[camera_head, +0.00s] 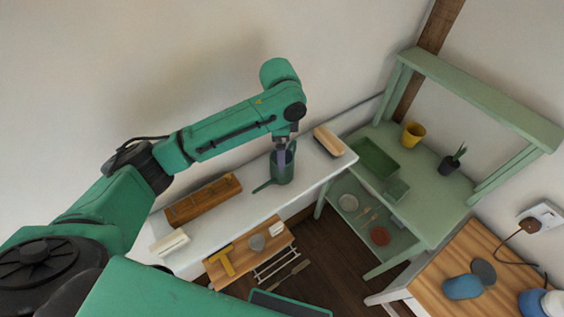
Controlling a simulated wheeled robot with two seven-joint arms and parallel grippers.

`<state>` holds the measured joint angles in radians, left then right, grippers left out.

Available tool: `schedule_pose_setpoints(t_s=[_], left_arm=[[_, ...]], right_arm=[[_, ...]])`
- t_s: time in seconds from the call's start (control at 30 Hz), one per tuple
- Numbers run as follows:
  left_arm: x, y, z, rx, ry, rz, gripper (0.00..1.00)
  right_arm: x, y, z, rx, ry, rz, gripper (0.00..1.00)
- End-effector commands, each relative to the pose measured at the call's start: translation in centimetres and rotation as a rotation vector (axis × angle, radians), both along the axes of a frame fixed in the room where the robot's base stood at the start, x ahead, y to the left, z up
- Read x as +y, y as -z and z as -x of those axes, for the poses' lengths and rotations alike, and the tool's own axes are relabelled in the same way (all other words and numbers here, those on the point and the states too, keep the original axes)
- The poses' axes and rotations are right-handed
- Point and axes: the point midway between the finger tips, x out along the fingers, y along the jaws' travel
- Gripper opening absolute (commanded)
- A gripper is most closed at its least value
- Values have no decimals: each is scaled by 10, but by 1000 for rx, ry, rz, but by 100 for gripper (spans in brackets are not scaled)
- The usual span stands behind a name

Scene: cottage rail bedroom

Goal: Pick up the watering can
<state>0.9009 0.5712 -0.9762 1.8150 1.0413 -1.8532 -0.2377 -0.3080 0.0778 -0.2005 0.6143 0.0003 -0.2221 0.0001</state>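The watering can (283,175) is dark green and stands upright on the white shelf (225,214) against the wall, its spout pointing to the lower left. My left gripper (281,156) points down at the can's top from above. Its fingers overlap the can's rim and upper part. They are small and partly hidden, so I cannot tell whether they are closed on it. My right gripper is not in view.
A wooden box (203,198) and a white block (170,242) lie left of the can; a brush (328,141) lies to its right. A green potting bench (425,190) stands at right, with a yellow pot (413,134). A wooden table (480,262) is at lower right.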

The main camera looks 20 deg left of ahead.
Motion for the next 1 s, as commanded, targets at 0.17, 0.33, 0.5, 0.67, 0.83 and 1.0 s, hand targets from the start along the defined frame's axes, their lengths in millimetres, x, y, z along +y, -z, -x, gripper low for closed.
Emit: schedule_pose_setpoints(t_s=[0.17,0.33,0.5,0.67,0.83,1.0], left_arm=[[0,26,0,1,0,-1,100],[-4,53,-1,3,-1,-2,100],[-4,78,-2,-2,1,-2,100],[-4,79,-2,-2,1,-1,100],[-4,78,-2,-2,1,-1,39],[-4,77,-3,-4,1,0,0]], right_arm=[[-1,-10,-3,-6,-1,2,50],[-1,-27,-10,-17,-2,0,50],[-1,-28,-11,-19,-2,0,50],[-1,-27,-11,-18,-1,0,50],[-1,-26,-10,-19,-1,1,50],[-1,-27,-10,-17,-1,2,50]])
